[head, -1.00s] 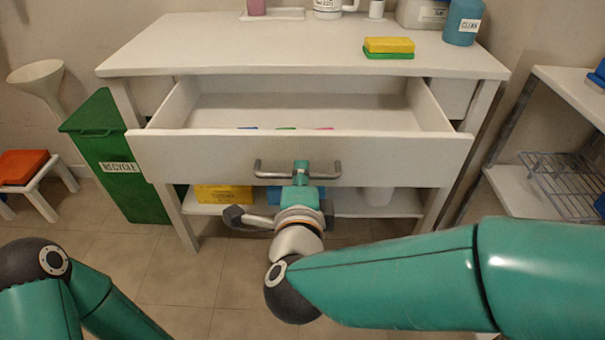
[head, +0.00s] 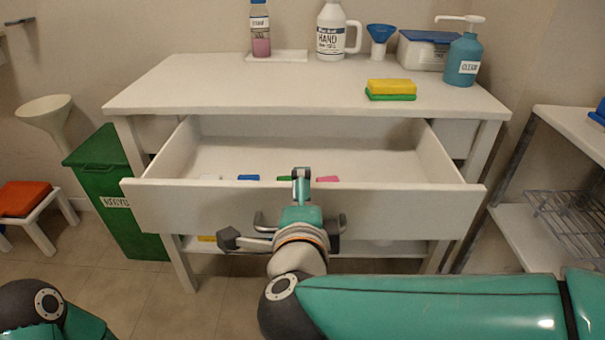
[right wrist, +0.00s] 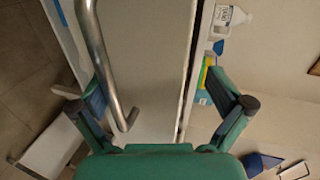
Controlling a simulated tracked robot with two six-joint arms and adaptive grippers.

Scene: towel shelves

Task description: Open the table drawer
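The white table's drawer (head: 160,208) is pulled well out, its inside showing. Its grey bar handle (head: 342,222) is partly hidden behind my right gripper (head: 301,185). In the head view that gripper is in front of the drawer front, its tip reaching above the front's top edge. In the right wrist view my right gripper (right wrist: 155,88) has its fingers wide apart with nothing between them. The handle (right wrist: 103,60) runs close by the left finger there; I cannot tell if they touch. My left gripper is out of view.
Small blue, green and pink items lie in the drawer. On the tabletop (head: 220,85) are a sponge (head: 391,89), bottles, a blue funnel and a box. A green bin (head: 105,180) stands left; a shelf with a wire rack (head: 570,225) stands right.

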